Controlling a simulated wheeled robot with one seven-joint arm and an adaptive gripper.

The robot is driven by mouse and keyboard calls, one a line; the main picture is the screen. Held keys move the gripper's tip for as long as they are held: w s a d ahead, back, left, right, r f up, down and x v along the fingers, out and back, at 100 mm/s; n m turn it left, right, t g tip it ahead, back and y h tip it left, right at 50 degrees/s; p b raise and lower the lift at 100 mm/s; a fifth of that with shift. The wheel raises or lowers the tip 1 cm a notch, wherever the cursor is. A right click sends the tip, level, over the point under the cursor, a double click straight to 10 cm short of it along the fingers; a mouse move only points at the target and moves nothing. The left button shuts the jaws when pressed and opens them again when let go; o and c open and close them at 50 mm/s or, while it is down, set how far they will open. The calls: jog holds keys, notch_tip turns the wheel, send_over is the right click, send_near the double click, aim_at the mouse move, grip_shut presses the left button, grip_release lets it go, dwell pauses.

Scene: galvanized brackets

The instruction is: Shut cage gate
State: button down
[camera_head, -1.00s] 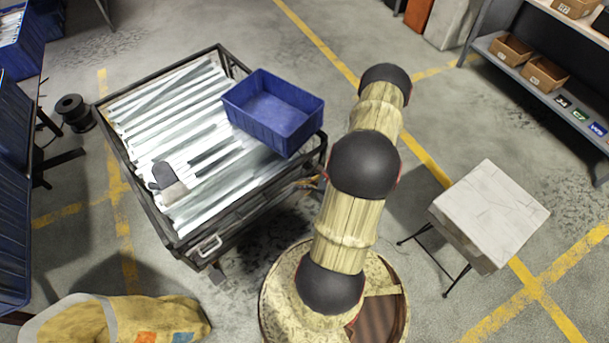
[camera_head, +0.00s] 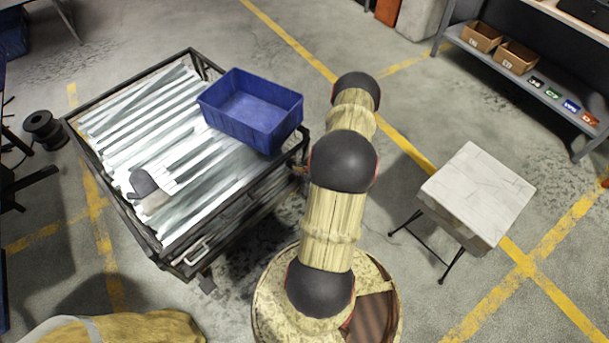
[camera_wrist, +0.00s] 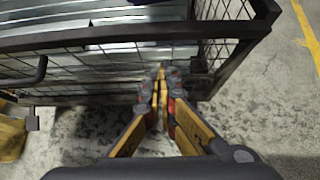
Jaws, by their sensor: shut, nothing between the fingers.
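The cage (camera_head: 230,200) is a dark-framed mesh cart at the left of the head view, filled with shiny galvanized brackets (camera_head: 165,120). Its near side, with a light handle (camera_head: 192,252), faces me. In the wrist view, the cage gate (camera_wrist: 100,67) is a mesh panel under a dark top rail, with a dark handle at its left. I cannot tell whether it is fully shut. My gripper (camera_wrist: 160,80) is shut and empty, its tips at the mesh near the right corner. Contact is unclear. In the head view my gripper is mostly hidden by the cage corner and my arm.
A blue bin (camera_head: 250,110) sits on the cage's right rear corner. A white-topped stand (camera_head: 478,195) is to the right of my arm. A black spool (camera_head: 45,130) stands left of the cage. A shelf with cardboard boxes (camera_head: 515,57) is at upper right.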

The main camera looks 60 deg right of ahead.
aim_at(283, 157)
jog(key=w, duration=0.2)
jog(key=w+d+r, duration=0.1)
jog(key=shift+w+d+b, duration=0.1)
jog(key=shift+w+b, duration=0.1)
jog(key=shift+b, duration=0.2)
jog(key=shift+w+d+r+p, duration=0.15)
jog(key=shift+w+r+p, duration=0.2)
jog(key=shift+w, duration=0.1)
jog(key=shift+w+d+r+g, duration=0.1)
jog(key=shift+w+d+g, duration=0.1)
jog(key=shift+w, duration=0.35)
jog(key=shift+w+d+r+g, duration=0.1)
jog(key=shift+w+d+g, duration=0.1)
jog(key=shift+w, duration=0.4)
jog(key=shift+w+d+r+g, duration=0.1)
jog(key=shift+w+d+g, duration=0.1)
jog(key=shift+w, duration=0.35)
jog(key=shift+s+f, duration=0.1)
